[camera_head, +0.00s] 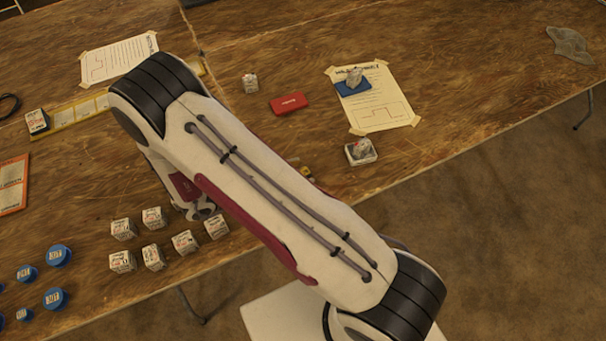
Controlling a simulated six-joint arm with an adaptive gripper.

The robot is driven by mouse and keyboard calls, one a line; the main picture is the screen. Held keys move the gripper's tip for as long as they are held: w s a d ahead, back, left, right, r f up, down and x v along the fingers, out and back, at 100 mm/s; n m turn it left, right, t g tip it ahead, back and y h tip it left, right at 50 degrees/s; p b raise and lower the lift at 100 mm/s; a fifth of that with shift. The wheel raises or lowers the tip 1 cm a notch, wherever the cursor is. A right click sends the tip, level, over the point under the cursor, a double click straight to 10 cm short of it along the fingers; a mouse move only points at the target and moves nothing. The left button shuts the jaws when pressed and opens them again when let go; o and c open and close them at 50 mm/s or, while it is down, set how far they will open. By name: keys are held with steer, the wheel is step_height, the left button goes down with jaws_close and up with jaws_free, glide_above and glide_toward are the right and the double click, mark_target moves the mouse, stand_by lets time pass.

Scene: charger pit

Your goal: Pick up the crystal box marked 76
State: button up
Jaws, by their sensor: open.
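Several small white boxes with printed sides stand in two rows on the wooden table at the lower left, among them a front box (184,243) and a back box (123,230). Another white box (250,83) stands alone further back. The print is too small to read, so I cannot tell which box is marked 76. My gripper (201,212) is open, pointing down just behind the right end of the rows, near the rightmost box (216,227). My arm partly hides the gripper, and I see nothing held in it.
Blue round containers (59,255) stand left of the boxes. A red box (290,103), a paper sheet (380,115) with a blue item (353,88), and a white item (361,151) lie to the right. A yellow ruler (82,110) lies at left. The table's front edge is near the boxes.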

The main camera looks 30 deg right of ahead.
steer(key=shift+x, duration=1.1)
steer(key=c, duration=1)
